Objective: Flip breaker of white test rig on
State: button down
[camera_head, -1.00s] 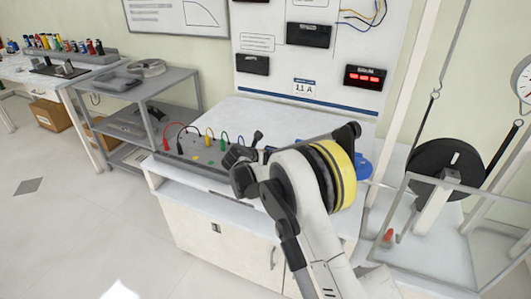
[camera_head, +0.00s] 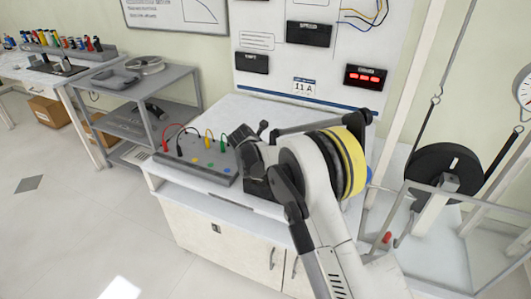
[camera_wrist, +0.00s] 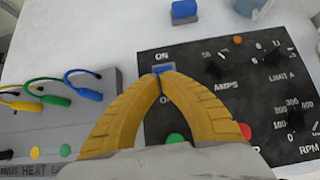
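In the wrist view a black control panel (camera_wrist: 210,130) carries ON lettering above a small blue breaker lever (camera_wrist: 163,69). The lever sits just under ON, at my fingertips. My gripper (camera_wrist: 162,77) has two yellow fingers arched inward, with the tips together or nearly so at the lever. I cannot tell whether they pinch it or only touch it. The OFF lettering is mostly covered by the fingers. In the head view my arm hides the fingers and the black panel; the white rig board (camera_head: 270,75) stands upright behind.
A grey box (camera_head: 195,160) with coloured leads and plugs lies left of my arm; its edge shows in the wrist view (camera_wrist: 100,85). Knobs (camera_wrist: 215,67) and a red button (camera_wrist: 245,130) are right of the fingers. A black wheel (camera_head: 425,165) stands at the right.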

jog(key=shift+w+d+r+g+y+p, duration=0.25)
jog(key=shift+w+g+y+p, duration=0.25)
jog(key=shift+g, duration=0.5)
jog(key=shift+r, duration=0.1)
jog(key=shift+r+p, duration=0.45)
jog(key=shift+r, duration=0.3)
